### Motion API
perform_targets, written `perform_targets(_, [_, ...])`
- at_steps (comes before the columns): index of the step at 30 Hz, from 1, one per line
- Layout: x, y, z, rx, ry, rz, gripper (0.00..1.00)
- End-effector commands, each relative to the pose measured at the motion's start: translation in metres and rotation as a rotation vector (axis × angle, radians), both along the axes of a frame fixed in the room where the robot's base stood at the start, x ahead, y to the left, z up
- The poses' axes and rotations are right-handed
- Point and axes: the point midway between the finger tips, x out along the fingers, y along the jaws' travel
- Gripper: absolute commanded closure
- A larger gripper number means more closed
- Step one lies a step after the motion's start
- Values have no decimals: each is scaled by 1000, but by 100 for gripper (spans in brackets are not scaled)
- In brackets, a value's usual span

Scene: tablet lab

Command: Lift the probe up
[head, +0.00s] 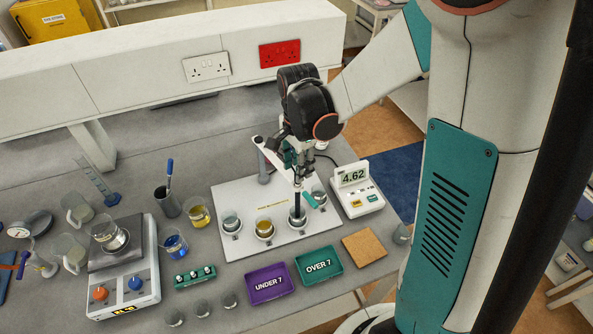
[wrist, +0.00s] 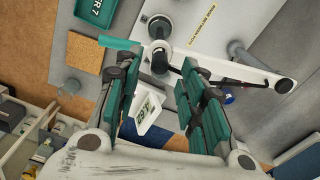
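The probe (head: 297,205) is a dark upright stick with its lower end in a beaker (head: 298,222) on the white board. A pale holder arm (head: 273,158) reaches to it from a post. In the wrist view the dark probe (wrist: 160,60) shows in line with the gap between my fingertips, with a teal piece (wrist: 118,42) beside it. My gripper (head: 301,170) is above the probe and points down. Its fingers (wrist: 159,68) are spread apart in the wrist view, with no contact visible. The meter (head: 355,188) reads 4.62.
Beakers of clear (head: 231,223) and yellow liquid (head: 264,228) stand on the white board (head: 226,190). The purple UNDER 7 tray (head: 269,284) and green OVER 7 tray (head: 318,265) lie in front. A cork mat (head: 364,247) is right of them, and a hotplate (head: 122,262) stands left.

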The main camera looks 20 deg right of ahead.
Motion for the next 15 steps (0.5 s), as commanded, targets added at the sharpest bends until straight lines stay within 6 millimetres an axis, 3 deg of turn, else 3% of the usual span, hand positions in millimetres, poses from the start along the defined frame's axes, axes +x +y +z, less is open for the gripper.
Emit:
perform_targets(6, [0,0,-27,0,0,0,63])
perform_targets(15, [0,0,-35,0,0,0,63])
